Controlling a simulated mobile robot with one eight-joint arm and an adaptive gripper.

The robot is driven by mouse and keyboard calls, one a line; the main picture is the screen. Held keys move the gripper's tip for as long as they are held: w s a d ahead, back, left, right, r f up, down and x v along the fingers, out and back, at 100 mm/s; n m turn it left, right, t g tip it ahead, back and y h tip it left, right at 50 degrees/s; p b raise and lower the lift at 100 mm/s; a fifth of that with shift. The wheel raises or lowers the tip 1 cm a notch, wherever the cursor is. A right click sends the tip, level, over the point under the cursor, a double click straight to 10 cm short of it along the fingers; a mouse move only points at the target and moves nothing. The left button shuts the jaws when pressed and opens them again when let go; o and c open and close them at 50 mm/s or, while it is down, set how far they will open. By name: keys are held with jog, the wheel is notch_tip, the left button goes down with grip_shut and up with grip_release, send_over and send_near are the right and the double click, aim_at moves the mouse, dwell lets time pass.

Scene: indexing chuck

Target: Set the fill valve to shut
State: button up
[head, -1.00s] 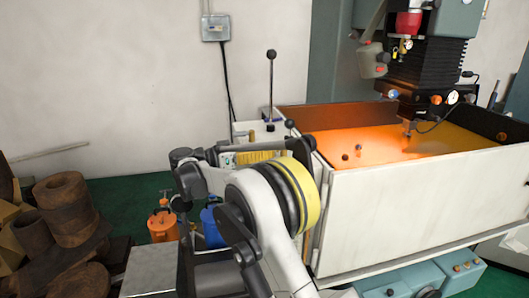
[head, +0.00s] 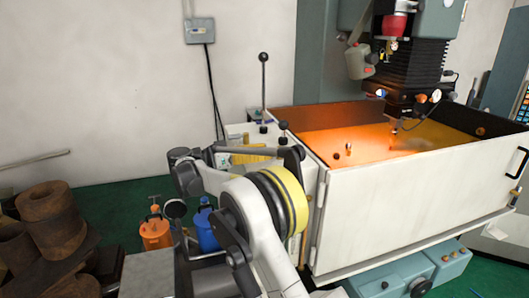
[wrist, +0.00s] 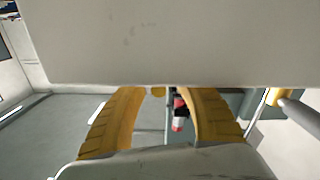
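I cannot make out for certain which fitting is the fill valve. A tall black-knobbed lever (head: 263,95) stands upright beside the machine's tank in the head view, with short black knobs (head: 283,125) near its foot. In the wrist view my gripper (wrist: 164,98) has its two yellow fingers apart, with nothing seen held between them. A pale flat surface (wrist: 170,40) covers the upper part of that view and hides the fingertips. A small red and white object (wrist: 179,115) shows beyond the gap. My arm hides part of the cabinet in the head view.
The white-walled tank (head: 410,205) with an orange-lit inside fills the right. An orange canister (head: 155,233) and a blue canister (head: 207,230) stand on the green floor behind my arm. A grey wall box (head: 199,31) hangs above.

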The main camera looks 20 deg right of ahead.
jog(key=a, duration=1.2)
